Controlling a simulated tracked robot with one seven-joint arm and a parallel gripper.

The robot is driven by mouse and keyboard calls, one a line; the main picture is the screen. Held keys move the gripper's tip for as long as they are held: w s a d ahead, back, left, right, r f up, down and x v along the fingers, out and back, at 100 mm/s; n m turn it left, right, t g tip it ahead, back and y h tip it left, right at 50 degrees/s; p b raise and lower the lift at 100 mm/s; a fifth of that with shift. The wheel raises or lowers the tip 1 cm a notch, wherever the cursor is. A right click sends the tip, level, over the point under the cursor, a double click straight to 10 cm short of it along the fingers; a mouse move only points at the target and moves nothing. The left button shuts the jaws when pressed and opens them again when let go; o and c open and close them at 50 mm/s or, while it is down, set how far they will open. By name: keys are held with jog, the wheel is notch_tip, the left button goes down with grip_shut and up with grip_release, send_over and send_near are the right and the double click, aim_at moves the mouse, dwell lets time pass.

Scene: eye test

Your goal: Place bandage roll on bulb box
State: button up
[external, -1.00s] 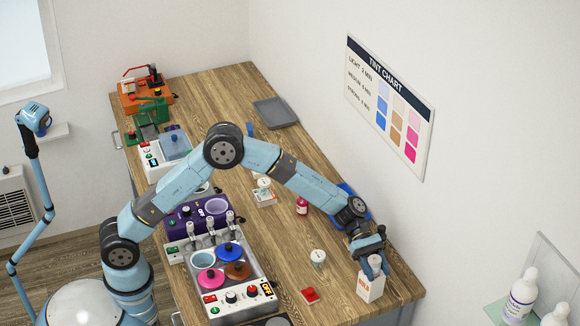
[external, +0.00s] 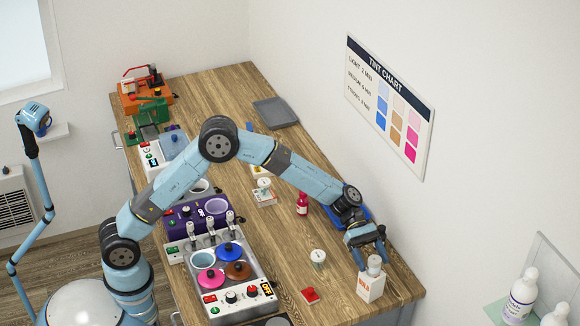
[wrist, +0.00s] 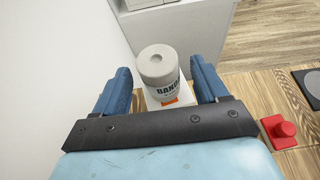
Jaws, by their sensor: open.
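The bandage roll (external: 375,264), a pale cylinder, stands upright on top of the bulb box (external: 370,288), a white carton with orange-red lettering near the table's front right end. In the wrist view the roll (wrist: 158,66) shows its "BANDA" lettering, and part of the white box (wrist: 152,102) shows under it. My gripper (external: 370,256) is open just behind and above the roll. In the wrist view its blue fingers (wrist: 161,76) stand to either side of the roll, with gaps visible. The roll's underside is hidden.
A red button block (external: 310,295) and a small pale cylinder (external: 318,257) stand left of the box. A red bottle (external: 302,205) stands farther back. The pot unit (external: 232,280) fills the table's left side. The wall is close on the right.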

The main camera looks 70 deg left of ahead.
jog(key=v, duration=0.8)
jog(key=s+a+r+m+t+y, duration=0.1)
jog(key=s+a+r+m+y, duration=0.4)
jog(key=s+a, duration=0.5)
jog(key=s+a+r+m+t+y, duration=0.1)
jog(key=s+a+r+m+y, duration=0.35)
jog(key=s, duration=0.95)
jog(key=s+a+r+m+t+y, duration=0.1)
jog(key=s+a+m, duration=0.3)
jog(key=s+a, duration=0.4)
jog(key=s+a+r+m+t+y, duration=0.1)
jog(key=s+a+m+t+y, duration=0.1)
jog(key=s+a, duration=0.7)
jog(key=s+m+y, duration=0.1)
jog(key=s+m, duration=0.1)
jog(key=s, duration=0.5)
jog(key=shift+t, duration=0.3)
jog(key=shift+a+m, duration=0.15)
jog(key=shift+m, duration=0.1)
